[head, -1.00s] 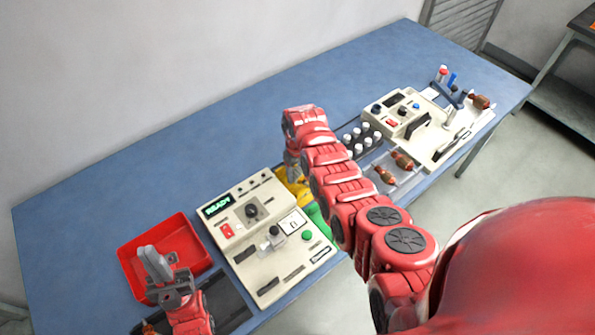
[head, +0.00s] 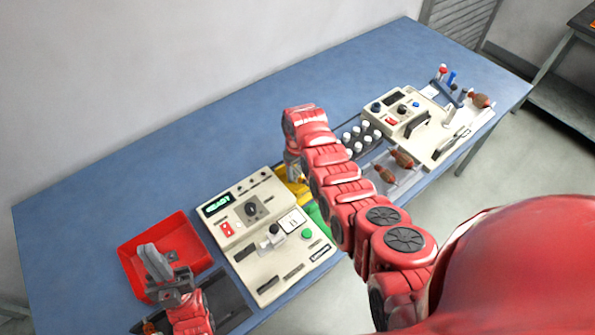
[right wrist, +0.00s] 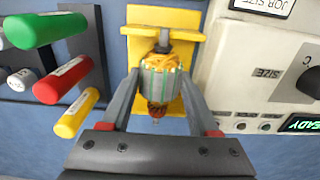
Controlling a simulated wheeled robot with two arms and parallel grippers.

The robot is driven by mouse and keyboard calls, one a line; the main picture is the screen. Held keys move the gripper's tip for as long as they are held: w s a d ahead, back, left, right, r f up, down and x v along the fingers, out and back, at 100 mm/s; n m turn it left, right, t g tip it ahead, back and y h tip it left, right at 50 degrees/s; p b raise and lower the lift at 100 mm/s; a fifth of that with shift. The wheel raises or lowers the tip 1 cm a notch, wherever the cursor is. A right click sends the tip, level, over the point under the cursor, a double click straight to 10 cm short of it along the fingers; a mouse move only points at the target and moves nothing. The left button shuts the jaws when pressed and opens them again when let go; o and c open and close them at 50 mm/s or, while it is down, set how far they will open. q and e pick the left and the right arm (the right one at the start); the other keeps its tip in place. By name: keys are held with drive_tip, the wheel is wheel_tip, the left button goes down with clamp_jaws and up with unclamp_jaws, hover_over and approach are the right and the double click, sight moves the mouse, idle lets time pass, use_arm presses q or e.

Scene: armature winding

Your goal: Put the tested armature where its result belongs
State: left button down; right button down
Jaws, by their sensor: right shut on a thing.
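The armature (right wrist: 158,80) has a grey core with green stripes, orange windings and a copper-coloured end. In the right wrist view it is between the two fingers of my right gripper (right wrist: 158,105), which is shut on it. A yellow stand (right wrist: 190,17) is right behind and around it; I cannot tell whether the armature still rests on it. In the head view the stand (head: 293,192) is mostly hidden by my right arm, and the armature is hidden. My left gripper (head: 155,262) is above the red bin; its finger gap is unclear.
The tester (head: 265,232), its display lit, stands beside the yellow stand. The red bin (head: 190,232) is left of it. Green (right wrist: 45,30), red (right wrist: 62,80) and yellow (right wrist: 77,113) cylinders stick out near my right gripper. A second machine (head: 405,105) stands farther right.

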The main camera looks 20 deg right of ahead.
drive_tip(key=shift+f+b, duration=0.4)
drive_tip(key=shift+f, duration=0.05)
idle(0.4)
drive_tip(key=shift+c, duration=0.3)
unclamp_jaws()
drive_tip(key=shift+r, duration=0.1)
